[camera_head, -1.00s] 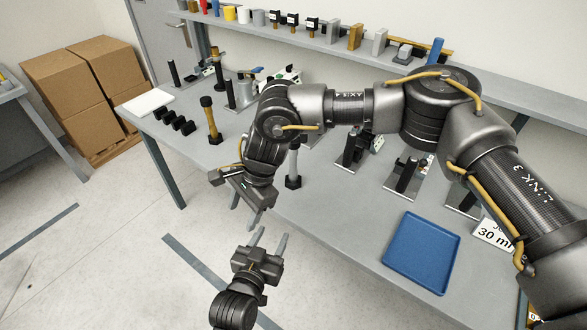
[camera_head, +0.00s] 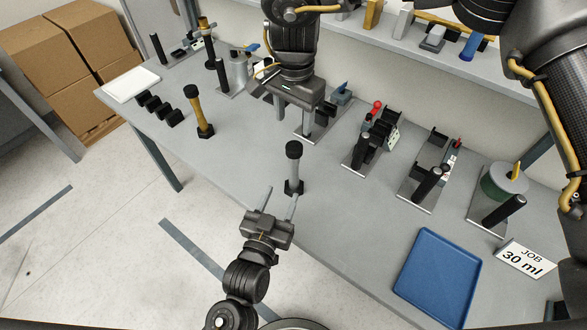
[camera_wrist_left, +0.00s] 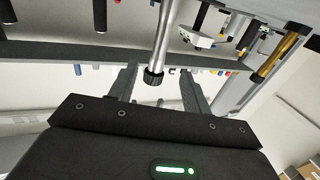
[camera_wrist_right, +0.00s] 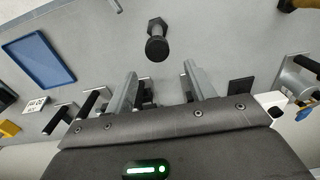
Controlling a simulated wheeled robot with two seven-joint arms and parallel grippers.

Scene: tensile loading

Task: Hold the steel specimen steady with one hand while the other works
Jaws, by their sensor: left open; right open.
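The steel specimen (camera_head: 294,170), a grey rod with black ends, stands upright near the table's front edge. My left gripper (camera_head: 281,196) is open, low at the front edge, its fingers pointing toward the specimen's base. In the left wrist view the steel rod (camera_wrist_left: 162,40) runs down to a black end near the gap between the open fingers; no grip shows. My right gripper (camera_head: 293,122) is open above the table, behind the specimen. In the right wrist view the specimen's black top (camera_wrist_right: 157,48) lies beyond the open fingers, apart from them.
A brass-coloured specimen (camera_head: 199,110) stands to the left, near several black blocks (camera_head: 160,109). Fixtures with black handles (camera_head: 427,182) stand to the right and behind. Table around the steel specimen is clear.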

